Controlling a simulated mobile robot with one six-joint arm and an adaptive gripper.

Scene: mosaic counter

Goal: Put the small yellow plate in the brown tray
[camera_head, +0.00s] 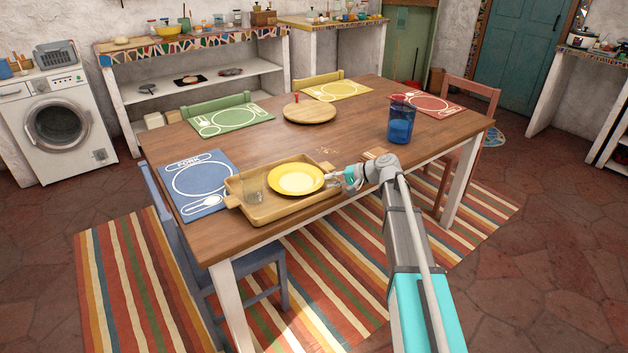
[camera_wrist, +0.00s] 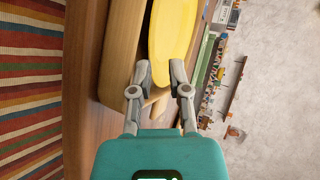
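The small yellow plate (camera_head: 297,179) lies over the right part of the brown tray (camera_head: 262,219). I cannot tell whether it touches the tray's floor or sits a little above it. In the wrist view, the plate (camera_wrist: 175,28) reaches between my fingers beside the tray's wooden wall (camera_wrist: 122,45). My gripper (camera_head: 345,178) is at the plate's right edge. In the wrist view, my gripper (camera_wrist: 161,68) has its fingertips apart, one on each side of the plate's near rim, with a visible gap.
A clear glass (camera_head: 252,188) stands in the tray's left part. A blue place mat (camera_head: 200,183) lies left of the tray. A blue tumbler (camera_head: 401,122) and a round wooden board (camera_head: 309,113) stand farther back. The table's middle (camera_head: 260,145) is clear.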

